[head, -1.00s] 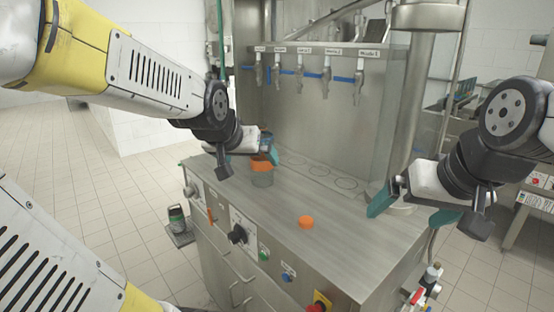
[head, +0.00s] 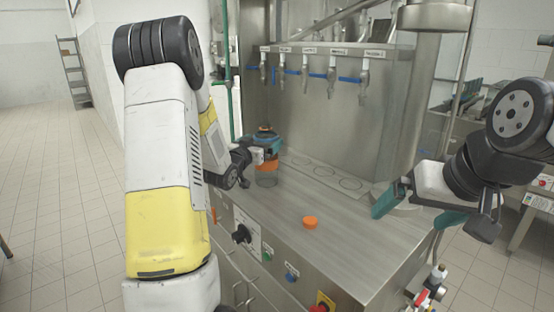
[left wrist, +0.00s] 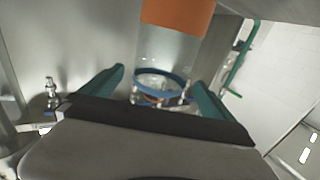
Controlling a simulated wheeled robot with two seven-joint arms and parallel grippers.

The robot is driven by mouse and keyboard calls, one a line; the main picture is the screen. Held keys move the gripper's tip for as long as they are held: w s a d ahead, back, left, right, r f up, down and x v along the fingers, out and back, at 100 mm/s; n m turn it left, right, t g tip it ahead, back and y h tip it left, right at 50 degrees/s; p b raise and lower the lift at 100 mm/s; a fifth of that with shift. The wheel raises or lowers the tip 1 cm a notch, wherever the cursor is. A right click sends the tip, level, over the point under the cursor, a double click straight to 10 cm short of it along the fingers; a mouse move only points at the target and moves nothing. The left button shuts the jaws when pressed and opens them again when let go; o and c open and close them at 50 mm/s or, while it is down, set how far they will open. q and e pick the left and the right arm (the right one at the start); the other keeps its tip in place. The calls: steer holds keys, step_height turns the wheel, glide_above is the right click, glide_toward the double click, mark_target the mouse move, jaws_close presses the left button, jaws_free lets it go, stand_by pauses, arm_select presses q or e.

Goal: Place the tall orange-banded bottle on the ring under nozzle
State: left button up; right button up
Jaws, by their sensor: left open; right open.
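The tall orange-banded bottle (head: 267,179) stands at the back left of the steel counter, its upper part partly hidden by my left gripper (head: 268,153). In the left wrist view the bottle (left wrist: 168,48) shows a clear body, an orange band and a blue rim. The teal fingers of my left gripper (left wrist: 158,92) are open, one on each side of it; I cannot tell whether either touches. The rings (head: 323,171) are marked in a row on the counter below the nozzles (head: 332,82). My right gripper (head: 418,207) is open and empty at the counter's right side.
A small orange round piece (head: 310,222) lies near the counter's front. Knobs and buttons (head: 291,277) are on the front panel. A steel back wall (head: 345,125) rises behind the rings. The counter between the bottle and the orange piece is clear.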

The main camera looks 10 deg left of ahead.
arm_select(q)
steer(key=w, duration=0.4)
steer(key=w+d, duration=0.1)
steer(key=w, duration=0.1)
steer(key=shift+f, duration=0.4)
steer(key=c, duration=1.8)
